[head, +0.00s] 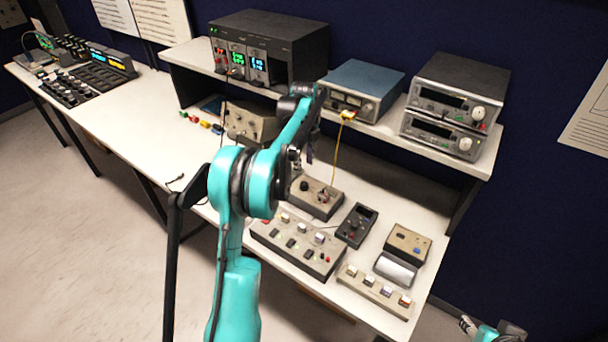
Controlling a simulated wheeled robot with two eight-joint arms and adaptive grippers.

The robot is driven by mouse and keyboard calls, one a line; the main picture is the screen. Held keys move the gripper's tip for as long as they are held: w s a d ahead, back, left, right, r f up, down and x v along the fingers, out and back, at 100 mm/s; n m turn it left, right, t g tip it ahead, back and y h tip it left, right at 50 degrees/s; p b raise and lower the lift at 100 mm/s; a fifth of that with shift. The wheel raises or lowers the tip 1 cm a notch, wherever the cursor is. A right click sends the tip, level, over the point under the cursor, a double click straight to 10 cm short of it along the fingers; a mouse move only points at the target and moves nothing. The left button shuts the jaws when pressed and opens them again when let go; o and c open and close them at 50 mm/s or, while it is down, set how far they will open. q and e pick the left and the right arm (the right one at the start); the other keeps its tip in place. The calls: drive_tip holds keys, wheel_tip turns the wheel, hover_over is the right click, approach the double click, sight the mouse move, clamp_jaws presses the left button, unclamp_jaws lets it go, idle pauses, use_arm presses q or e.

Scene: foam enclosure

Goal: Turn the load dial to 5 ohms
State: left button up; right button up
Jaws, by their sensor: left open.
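No dial in the head view has a readable label, so I cannot tell for sure which one is the load dial. A small grey box (318,204) on the bench has a dark knob and a metal part on top. A wider box (297,246) with several switches and knobs lies in front of it. My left gripper (303,160) is open above and behind the small grey box, partly hidden by my teal arm. It appears apart from the box. My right gripper (468,324) shows only in part at the bottom right, beyond the bench edge.
A yellow cable (337,155) hangs from the blue instrument (360,88) to the small grey box. A black handheld meter (357,225) and a knob strip (375,291) lie on the right. Stacked instruments (455,103) stand on the shelf. The bench left of my arm is mostly clear.

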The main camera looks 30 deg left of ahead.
use_arm(q)
drive_tip(key=shift+r, duration=1.75)
drive_tip(key=s+d+r+n+t+b, duration=0.2)
drive_tip(key=s+d+n, duration=0.3)
drive_tip(key=s+d, duration=0.2)
drive_tip(key=s+d+r+n+t+b, duration=0.1)
drive_tip(key=s+d+r+n, duration=0.25)
drive_tip(key=s+d, duration=0.25)
drive_tip(key=s+d+f+n+t+b, duration=0.1)
drive_tip(key=s+d+f+n, duration=0.3)
drive_tip(key=s, duration=0.4)
drive_tip(key=s+d+f+n+t+b, duration=0.1)
drive_tip(key=s+d+f+n+t, duration=0.2)
drive_tip(key=s+f+n, duration=0.3)
drive_tip(key=shift+s+d+f, duration=0.25)
drive_tip(key=shift+s+d, duration=0.45)
drive_tip(key=shift+s, duration=0.2)
